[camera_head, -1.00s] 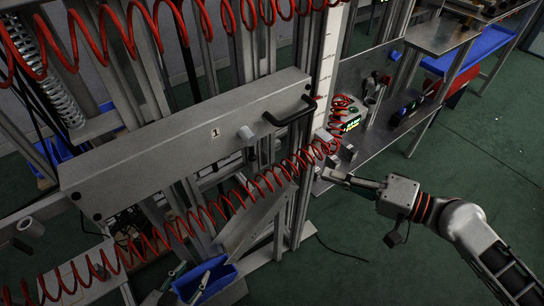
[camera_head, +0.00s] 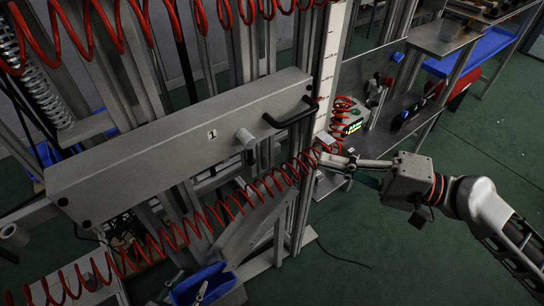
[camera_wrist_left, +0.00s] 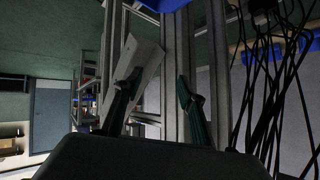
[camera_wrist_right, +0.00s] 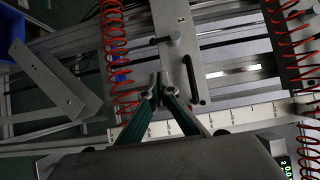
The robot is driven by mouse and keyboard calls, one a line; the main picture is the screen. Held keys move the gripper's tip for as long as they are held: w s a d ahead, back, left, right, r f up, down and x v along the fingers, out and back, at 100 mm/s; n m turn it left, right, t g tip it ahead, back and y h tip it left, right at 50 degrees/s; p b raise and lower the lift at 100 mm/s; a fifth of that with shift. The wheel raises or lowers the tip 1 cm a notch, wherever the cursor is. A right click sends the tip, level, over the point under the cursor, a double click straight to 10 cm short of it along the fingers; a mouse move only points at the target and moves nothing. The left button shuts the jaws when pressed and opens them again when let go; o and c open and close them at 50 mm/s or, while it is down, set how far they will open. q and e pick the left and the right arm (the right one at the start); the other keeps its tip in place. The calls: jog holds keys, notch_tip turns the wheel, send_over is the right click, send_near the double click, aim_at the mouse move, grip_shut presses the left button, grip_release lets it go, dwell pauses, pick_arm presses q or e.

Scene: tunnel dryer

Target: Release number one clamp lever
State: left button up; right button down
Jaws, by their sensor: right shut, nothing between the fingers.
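The long grey panel (camera_head: 150,150) bears a label "1" (camera_head: 211,134). A grey cylindrical lever end (camera_head: 246,138) sticks out beside the label, and a black handle (camera_head: 290,117) is fixed at the panel's right end. In the right wrist view the lever (camera_wrist_right: 166,39) lies ahead of my right gripper, with the black handle (camera_wrist_right: 191,78) to its right. My right gripper (camera_wrist_right: 159,82) is shut and empty, apart from both. In the head view it (camera_head: 332,160) is below and right of the handle. My left gripper (camera_wrist_left: 157,84) is open and empty.
Red coiled hoses (camera_head: 230,205) run in front of and below the panel. A white scale strip (camera_head: 325,70) stands upright right of it. A lit green display box (camera_head: 350,123) is near my right gripper. A blue bin (camera_head: 205,284) is at the bottom. Black cables (camera_wrist_left: 275,90) hang near my left gripper.

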aim_at(248, 148)
pick_arm(q)
jog(key=shift+s+d+r+p, duration=0.2)
jog(key=shift+s+r+p, duration=0.4)
jog(key=shift+p, duration=1.1)
pick_arm(e)
jog(key=w+a, duration=0.1)
jog(key=a, duration=1)
jog(key=shift+a, duration=0.2)
pick_arm(q)
jog(key=shift+s+f, duration=0.1)
jog(key=shift+f, duration=0.05)
pick_arm(e)
jog(key=shift+a, duration=0.1)
jog(key=shift+f, duration=0.1)
